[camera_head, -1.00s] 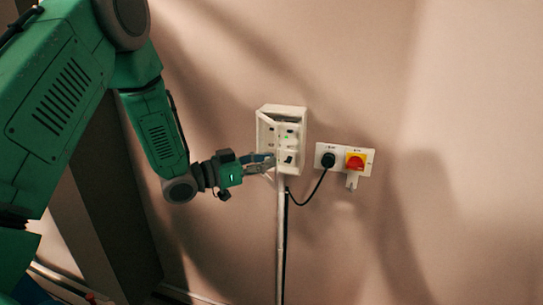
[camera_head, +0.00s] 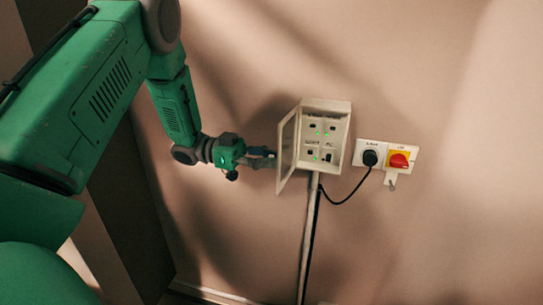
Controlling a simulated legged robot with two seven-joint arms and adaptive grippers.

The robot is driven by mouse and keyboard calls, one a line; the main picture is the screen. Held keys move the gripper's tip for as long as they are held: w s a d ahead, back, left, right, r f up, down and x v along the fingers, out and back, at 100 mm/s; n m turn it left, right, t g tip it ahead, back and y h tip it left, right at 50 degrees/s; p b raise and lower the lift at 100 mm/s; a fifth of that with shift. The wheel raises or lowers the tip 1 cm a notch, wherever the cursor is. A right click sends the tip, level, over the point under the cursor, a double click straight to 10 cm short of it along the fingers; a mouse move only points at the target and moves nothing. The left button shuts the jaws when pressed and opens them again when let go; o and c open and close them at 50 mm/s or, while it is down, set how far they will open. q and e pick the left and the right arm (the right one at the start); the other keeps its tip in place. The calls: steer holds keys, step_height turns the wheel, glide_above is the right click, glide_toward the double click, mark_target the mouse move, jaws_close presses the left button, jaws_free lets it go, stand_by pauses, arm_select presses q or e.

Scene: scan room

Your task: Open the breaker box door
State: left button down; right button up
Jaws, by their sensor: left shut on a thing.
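The breaker box (camera_head: 343,135) is a small cream box on the wall. Its door (camera_head: 288,152) stands open, swung out to the left, and switches with green lights show inside. My left gripper (camera_head: 268,158) is at the left side of the door, shut on it. The door panel hides part of the fingertips, so the exact grip point is not clear. My right gripper is not in view.
Right of the box, a wall plate holds a black plug (camera_head: 370,158) and a red and yellow rotary switch (camera_head: 399,160). A black cable (camera_head: 345,198) loops from the plug to the box's underside. A conduit (camera_head: 308,240) runs down below the box. The wall on the right is bare.

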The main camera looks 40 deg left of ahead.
arm_select(q)
steer(key=shift+d+f+m+g, duration=0.15)
steer(key=shift+d+m+g, duration=0.25)
steer(key=shift+g, duration=0.3)
steer(key=shift+a, duration=0.5)
steer(key=c, duration=1.5)
jaws_free()
steer(key=shift+o, duration=0.2)
steer(key=v, duration=1.2)
steer(key=shift+f, duration=0.15)
